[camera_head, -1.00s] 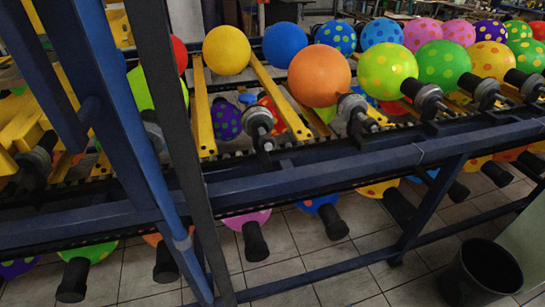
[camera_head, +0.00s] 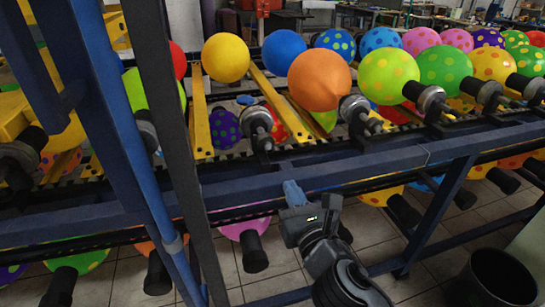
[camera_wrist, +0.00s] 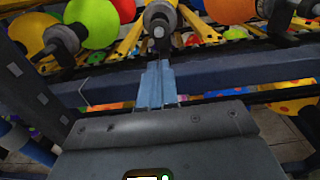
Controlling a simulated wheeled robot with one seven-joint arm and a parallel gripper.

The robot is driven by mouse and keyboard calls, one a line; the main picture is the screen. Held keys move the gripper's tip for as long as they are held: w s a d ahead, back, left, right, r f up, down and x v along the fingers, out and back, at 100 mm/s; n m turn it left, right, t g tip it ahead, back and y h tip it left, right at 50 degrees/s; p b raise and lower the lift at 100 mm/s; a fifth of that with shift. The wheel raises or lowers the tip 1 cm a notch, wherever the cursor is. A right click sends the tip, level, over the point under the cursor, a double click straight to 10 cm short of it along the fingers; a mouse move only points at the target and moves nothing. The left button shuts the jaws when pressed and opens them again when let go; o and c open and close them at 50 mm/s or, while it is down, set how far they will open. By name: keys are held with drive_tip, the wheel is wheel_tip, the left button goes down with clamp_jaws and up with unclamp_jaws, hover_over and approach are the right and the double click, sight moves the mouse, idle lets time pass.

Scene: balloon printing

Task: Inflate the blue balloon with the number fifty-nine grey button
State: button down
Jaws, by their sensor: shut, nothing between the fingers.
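A round plain blue balloon (camera_head: 283,47) is at the back of the rack in the head view, between a yellow and an orange balloon. Nearer, a grey metal nozzle (camera_head: 258,125) points toward me; a small blue piece (camera_head: 245,99) shows behind it, too small to identify. The nozzle also shows at the top of the wrist view (camera_wrist: 160,20). I cannot read any number or make out a separate grey button. My gripper (camera_head: 291,187) is shut and empty in front of the dark rail, below the nozzle. Its fingertips (camera_wrist: 157,68) point toward the nozzle in the wrist view, apparently apart from it.
A dark blue rail (camera_head: 380,165) runs across the front. Blue and black posts (camera_head: 130,150) stand at left. An orange balloon (camera_head: 319,80) and several others sit on neighbouring nozzles. More hang below the rail. A black bin (camera_head: 497,278) stands at lower right.

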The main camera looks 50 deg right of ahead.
sight(269, 147)
idle(0.3)
drive_tip(key=p+x, duration=0.2)
drive_tip(key=x, duration=1.2)
drive_tip(key=shift+p, duration=0.35)
